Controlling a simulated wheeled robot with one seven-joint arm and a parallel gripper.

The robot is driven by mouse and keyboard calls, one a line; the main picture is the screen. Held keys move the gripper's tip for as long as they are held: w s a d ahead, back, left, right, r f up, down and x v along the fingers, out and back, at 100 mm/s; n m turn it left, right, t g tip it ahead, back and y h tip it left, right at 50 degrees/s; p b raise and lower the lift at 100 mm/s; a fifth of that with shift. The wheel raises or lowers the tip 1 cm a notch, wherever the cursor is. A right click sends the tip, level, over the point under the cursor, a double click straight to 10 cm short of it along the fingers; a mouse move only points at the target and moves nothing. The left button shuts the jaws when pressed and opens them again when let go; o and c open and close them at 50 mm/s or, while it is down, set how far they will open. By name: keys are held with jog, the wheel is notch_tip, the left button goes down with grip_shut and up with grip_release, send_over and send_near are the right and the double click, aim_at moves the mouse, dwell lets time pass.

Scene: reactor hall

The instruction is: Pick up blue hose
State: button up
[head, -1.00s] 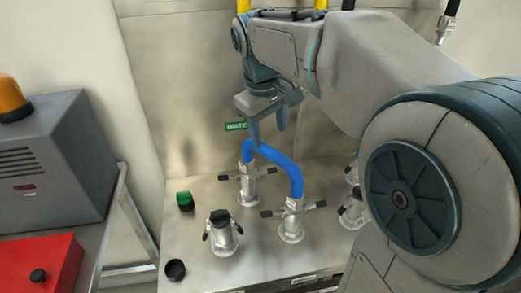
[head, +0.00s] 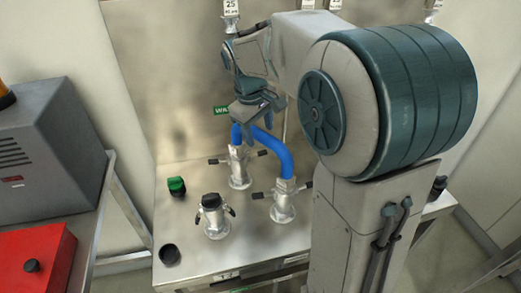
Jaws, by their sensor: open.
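The blue hose (head: 279,155) is a short arched tube. Its two ends sit in silver couplings (head: 283,205) with dark side levers, standing on a metal bench. My gripper (head: 258,125) points down at the top of the arch, near its left end, with its jaws open. One finger overlaps the hose in the picture and covers part of the arch. I cannot tell whether the fingers touch the hose or straddle it.
A capped silver fitting (head: 215,219) stands in front on the bench (head: 190,240). A green knob (head: 177,185) and a black cup (head: 169,254) are at its left. A grey box (head: 45,150) and red box (head: 38,255) stand further left. A metal wall panel rises behind.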

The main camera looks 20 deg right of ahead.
jog(key=shift+w+d+f, duration=0.15)
jog(key=shift+w+f, duration=0.05)
jog(key=shift+f, duration=0.6)
jog(key=shift+w+d+f, duration=0.15)
jog(key=shift+f, duration=0.65)
jog(key=c, duration=1.1)
jog(key=shift+c, duration=0.3)
jog(key=shift+r, duration=0.15)
